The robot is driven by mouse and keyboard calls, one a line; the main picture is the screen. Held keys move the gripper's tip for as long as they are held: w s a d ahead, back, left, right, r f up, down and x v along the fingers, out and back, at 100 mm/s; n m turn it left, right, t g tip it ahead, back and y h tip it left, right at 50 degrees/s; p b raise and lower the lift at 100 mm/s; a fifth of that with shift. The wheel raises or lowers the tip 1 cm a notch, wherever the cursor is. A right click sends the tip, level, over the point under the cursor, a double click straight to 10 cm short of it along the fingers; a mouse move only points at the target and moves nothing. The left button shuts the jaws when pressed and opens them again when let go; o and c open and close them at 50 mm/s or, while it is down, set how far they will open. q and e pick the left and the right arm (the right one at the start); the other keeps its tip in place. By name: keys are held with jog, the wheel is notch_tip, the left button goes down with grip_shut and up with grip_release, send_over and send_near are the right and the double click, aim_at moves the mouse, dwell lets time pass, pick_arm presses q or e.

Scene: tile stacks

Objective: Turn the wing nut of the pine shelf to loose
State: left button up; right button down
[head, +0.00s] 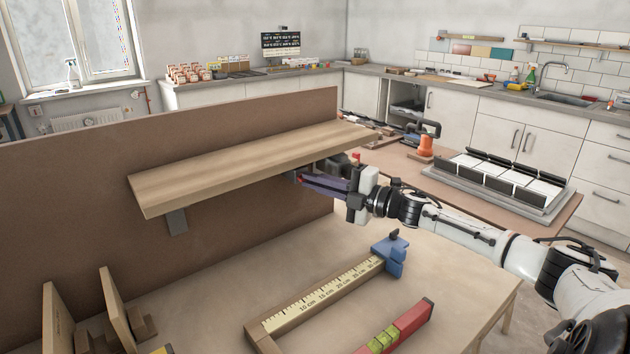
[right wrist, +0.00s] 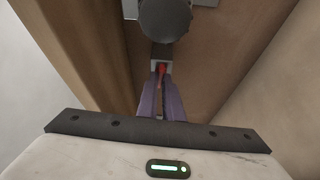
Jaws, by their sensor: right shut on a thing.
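The pine shelf (head: 245,165) is a pale wooden board mounted on a brown upright panel (head: 75,225). A grey bracket (head: 177,222) shows under its left end. My right gripper (head: 304,181) reaches in from the right, under the shelf's right end. Its purple fingers are shut on the red wing nut (right wrist: 161,69), seen between the fingertips in the right wrist view. The nut sits at a grey bracket (right wrist: 155,49) below the board. In the head view the fingers mostly hide the nut, and its turn angle cannot be told. My left gripper is out of view.
On the table (head: 440,285) below lie a wooden frame with a ruler (head: 325,293), a blue clamp-like block (head: 390,256) and a red level (head: 405,325). Wooden uprights (head: 118,310) stand at the front left. A tile rack (head: 490,185) stands behind my right arm.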

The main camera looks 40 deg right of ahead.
dwell(0.4)
jog(key=c, duration=1.9)
grip_release()
jog(key=p+v, duration=0.1)
jog(key=v, duration=0.9)
jog(key=shift+s+p, duration=0.2)
jog(key=shift+p, duration=0.1)
